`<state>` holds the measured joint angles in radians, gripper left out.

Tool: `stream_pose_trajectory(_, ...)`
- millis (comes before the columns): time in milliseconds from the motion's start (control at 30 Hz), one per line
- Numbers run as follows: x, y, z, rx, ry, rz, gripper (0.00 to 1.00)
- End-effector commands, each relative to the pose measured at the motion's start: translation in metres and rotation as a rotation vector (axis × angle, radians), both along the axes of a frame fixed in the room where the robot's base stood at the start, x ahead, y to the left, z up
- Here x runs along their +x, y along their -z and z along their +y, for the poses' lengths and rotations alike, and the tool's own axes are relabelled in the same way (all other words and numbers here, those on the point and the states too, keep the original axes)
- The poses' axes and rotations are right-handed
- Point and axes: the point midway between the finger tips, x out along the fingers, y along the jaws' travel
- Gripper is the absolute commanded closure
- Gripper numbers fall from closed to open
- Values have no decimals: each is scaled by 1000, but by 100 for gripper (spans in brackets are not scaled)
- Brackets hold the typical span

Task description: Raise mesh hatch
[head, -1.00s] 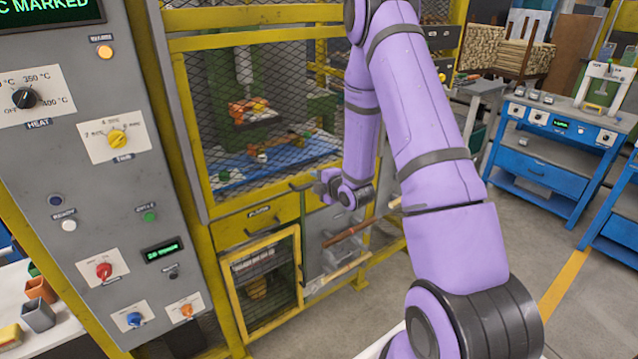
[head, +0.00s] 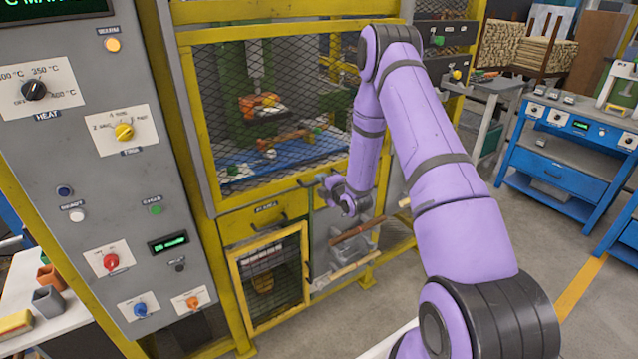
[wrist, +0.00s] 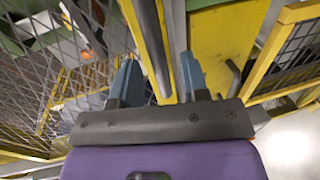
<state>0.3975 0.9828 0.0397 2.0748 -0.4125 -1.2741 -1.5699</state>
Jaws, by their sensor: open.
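The mesh hatch (head: 225,80) is a dark wire panel in a yellow frame on the front of the yellow machine, and it looks lowered. Its mesh also fills the left of the wrist view (wrist: 75,52). My gripper (head: 322,187) is at the hatch's lower right, near its bottom rail. In the wrist view my gripper (wrist: 158,72) has its two blue fingers apart, with a dark grey bar (wrist: 148,42) running between them. I cannot tell whether either finger touches the bar. My arm covers the hatch's right edge in the head view.
A grey control panel (head: 95,175) with knobs and lamps stands left of the hatch. A yellow drawer (head: 240,226) and a small mesh door (head: 250,285) are below it. A blue bench (head: 550,165) stands at right. Open floor lies between bench and machine.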

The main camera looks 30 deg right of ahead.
Motion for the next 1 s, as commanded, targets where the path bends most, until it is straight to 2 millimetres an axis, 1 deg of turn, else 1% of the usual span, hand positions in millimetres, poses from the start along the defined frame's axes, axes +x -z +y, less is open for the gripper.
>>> stream_pose_trajectory(100, 13, 2, 0, 0, 0, -2, 59)
stream_pose_trajectory(200, 18, 4, 1, 0, 0, 0, 59)
stream_pose_trajectory(533, 21, 4, 1, 0, 1, 0, 59)
stream_pose_trajectory(567, 21, 4, 1, 0, 1, 0, 63)
stream_pose_trajectory(600, 21, 4, 1, 0, 1, 0, 72)
stream_pose_trajectory(667, 21, 4, 1, 0, 1, 0, 86)
stream_pose_trajectory(700, 21, 4, 1, 0, 1, 0, 95)
stream_pose_trajectory(733, 21, 4, 1, 0, 1, 0, 100)
stream_pose_trajectory(1000, 21, 1, 1, 0, 0, -1, 100)
